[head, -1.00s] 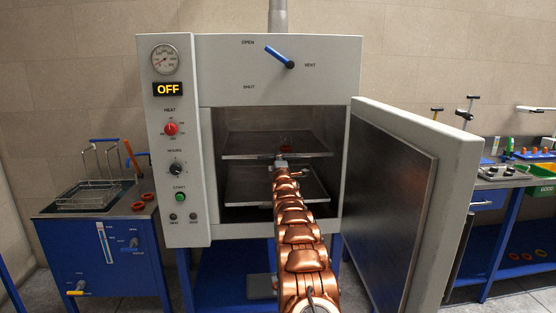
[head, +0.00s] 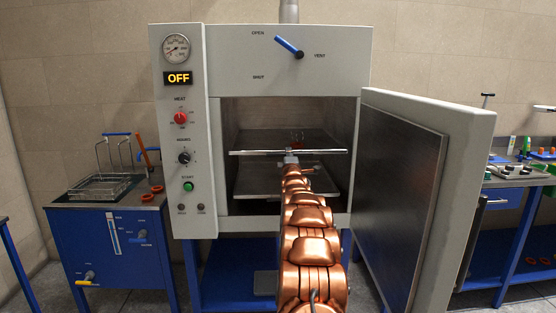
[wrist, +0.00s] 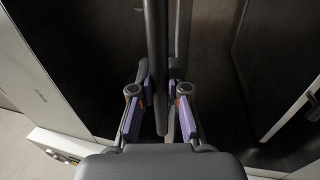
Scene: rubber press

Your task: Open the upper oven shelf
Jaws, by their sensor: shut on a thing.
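The upper oven shelf (head: 258,147) is a metal tray inside the open grey oven (head: 290,65). Its bright front edge lies near the mouth of the oven. A small reddish thing, too small to make out, shows on it. My gripper (head: 291,159) is at the middle of the shelf's front edge, with my copper arm reaching straight in. In the wrist view, my gripper's purple-padded fingers (wrist: 158,92) are shut on a dark bar (wrist: 156,50), the shelf's handle. The exact contact is partly hidden.
The lower shelf (head: 255,181) sits below, partly behind my arm. The oven door (head: 400,190) stands wide open on the right. A blue bench with a wire basket (head: 100,187) is at left; a tool bench (head: 515,172) is at right.

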